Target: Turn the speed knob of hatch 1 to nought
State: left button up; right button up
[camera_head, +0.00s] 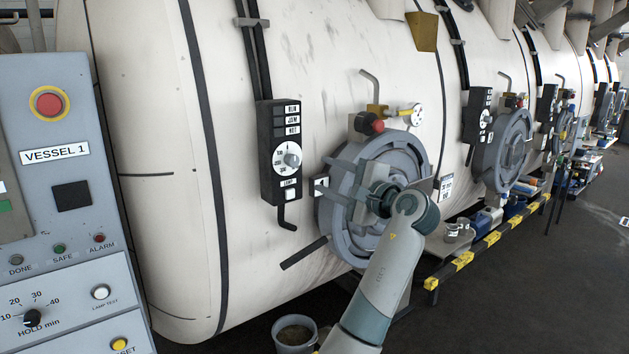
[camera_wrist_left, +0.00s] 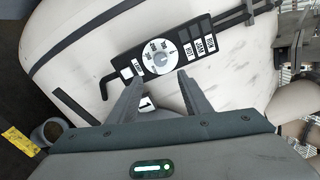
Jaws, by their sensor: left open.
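The speed knob (camera_head: 292,160) is a small grey knob on a white, numbered dial, low on a black control box (camera_head: 266,136) left of hatch 1 (camera_head: 372,222). The dial's setting is too small to read surely. In the left wrist view the knob (camera_wrist_left: 161,58) lies just beyond the fingertips, roughly midway between them. My left gripper (camera_head: 330,177) is open and empty, in front of the round grey hatch, its fingers pointing left toward the box. It also shows in the left wrist view (camera_wrist_left: 158,76), apart from the knob. My right gripper is out of view.
A number 1 plate (camera_head: 321,184) sits between box and hatch. A red-knobbed valve (camera_head: 370,123) and a gauge (camera_head: 411,115) stand above the hatch. A grey panel marked VESSEL 1 (camera_head: 62,200) stands at left. A bucket (camera_head: 295,333) is on the floor below.

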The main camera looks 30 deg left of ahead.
pick_arm(q)
jog(key=shift+b+v, duration=0.6)
jog(key=shift+v, duration=1.65)
